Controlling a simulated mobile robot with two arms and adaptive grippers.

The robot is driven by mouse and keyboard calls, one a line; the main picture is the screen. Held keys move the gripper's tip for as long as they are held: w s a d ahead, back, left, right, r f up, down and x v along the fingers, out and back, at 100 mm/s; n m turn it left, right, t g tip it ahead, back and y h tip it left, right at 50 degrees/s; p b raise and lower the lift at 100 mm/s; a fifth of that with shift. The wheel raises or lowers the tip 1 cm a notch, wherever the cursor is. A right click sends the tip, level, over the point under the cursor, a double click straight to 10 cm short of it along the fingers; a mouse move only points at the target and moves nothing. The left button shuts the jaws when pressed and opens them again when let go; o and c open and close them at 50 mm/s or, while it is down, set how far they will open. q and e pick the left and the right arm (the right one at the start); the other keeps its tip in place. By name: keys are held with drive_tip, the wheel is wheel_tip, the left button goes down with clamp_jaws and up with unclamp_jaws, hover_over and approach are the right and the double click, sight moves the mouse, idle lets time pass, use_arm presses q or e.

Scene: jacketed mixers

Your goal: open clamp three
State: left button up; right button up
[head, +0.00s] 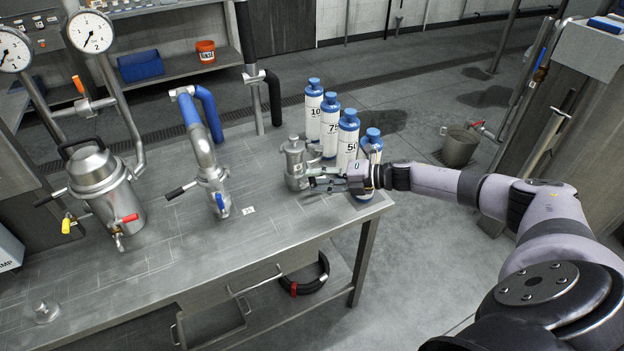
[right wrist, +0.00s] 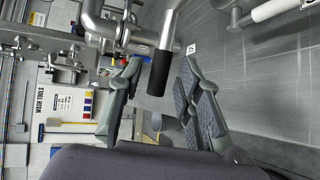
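A short steel fitting (head: 294,160) stands upright on the steel table, just left of my right gripper (head: 325,180). A lever with a black grip (right wrist: 161,72) lies between the fingers of my right gripper in the right wrist view (right wrist: 161,64). The fingers are apart, with gaps visible beside the grip. A second fitting (head: 212,180), below the blue-sleeved pipe, has a black-handled lever (head: 181,190) pointing left. A small white tag (head: 248,210) lies on the table; I cannot read its number surely. My left gripper is out of view.
A lidded steel vessel (head: 100,190) with a yellow and a red handle stands at left.

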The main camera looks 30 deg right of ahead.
drive_tip(key=v, duration=1)
drive_tip(key=shift+c, duration=0.3)
